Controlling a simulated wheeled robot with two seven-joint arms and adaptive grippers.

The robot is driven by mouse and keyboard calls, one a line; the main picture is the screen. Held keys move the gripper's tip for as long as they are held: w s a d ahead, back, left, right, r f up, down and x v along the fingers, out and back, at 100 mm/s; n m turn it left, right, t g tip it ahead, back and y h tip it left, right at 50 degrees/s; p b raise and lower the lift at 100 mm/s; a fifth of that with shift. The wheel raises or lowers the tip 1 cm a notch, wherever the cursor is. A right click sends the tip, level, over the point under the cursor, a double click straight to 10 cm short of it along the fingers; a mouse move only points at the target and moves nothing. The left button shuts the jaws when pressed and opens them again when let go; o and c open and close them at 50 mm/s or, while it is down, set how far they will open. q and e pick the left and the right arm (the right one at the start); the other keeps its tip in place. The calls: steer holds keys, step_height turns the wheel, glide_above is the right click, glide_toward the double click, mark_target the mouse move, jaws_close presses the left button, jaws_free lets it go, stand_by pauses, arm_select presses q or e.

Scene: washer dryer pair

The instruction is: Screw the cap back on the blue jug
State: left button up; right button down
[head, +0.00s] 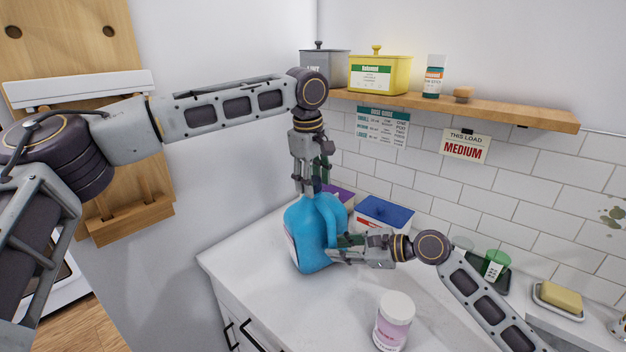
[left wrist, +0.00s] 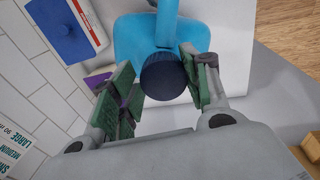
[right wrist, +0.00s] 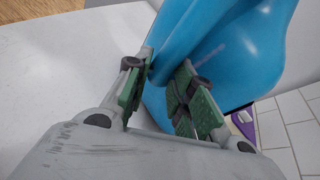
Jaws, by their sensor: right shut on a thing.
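The blue jug (head: 312,232) stands on the white counter, its handle toward my right gripper. A dark round cap (left wrist: 163,76) shows in the left wrist view at the jug's neck; I cannot tell how tightly it sits. My left gripper (head: 311,188) points down over the jug's top. Its fingers (left wrist: 160,88) are apart on either side of the cap, with a gap on the left side and the right finger close to it. My right gripper (head: 345,247) is shut on the jug's handle (right wrist: 182,45), which passes between its fingers.
A white box with a blue lid (head: 384,214) stands behind the jug, with a purple item (head: 340,194) beside it. A pink-labelled jar (head: 394,322) stands at the front. A wooden shelf (head: 500,110) runs above.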

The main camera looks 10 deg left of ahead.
arm_select(q)
steer(key=c, duration=0.6)
steer(key=shift+d+f+m, duration=0.1)
steer(key=shift+d+m, duration=0.1)
steer(key=shift+m, duration=0.4)
steer(key=shift+c, duration=0.2)
steer(key=m, duration=0.3)
steer(key=shift+a+m, duration=0.1)
steer(key=shift+m, duration=0.3)
steer(key=m, duration=0.3)
steer(key=shift+m, duration=0.4)
steer(key=m, duration=0.7)
steer(key=shift+m, duration=0.4)
steer(key=m, duration=0.4)
steer(key=shift+a+m, duration=0.1)
steer(key=shift+m, duration=0.2)
steer(key=m, duration=1.3)
steer(key=shift+a, duration=0.1)
steer(key=o, duration=1.2)
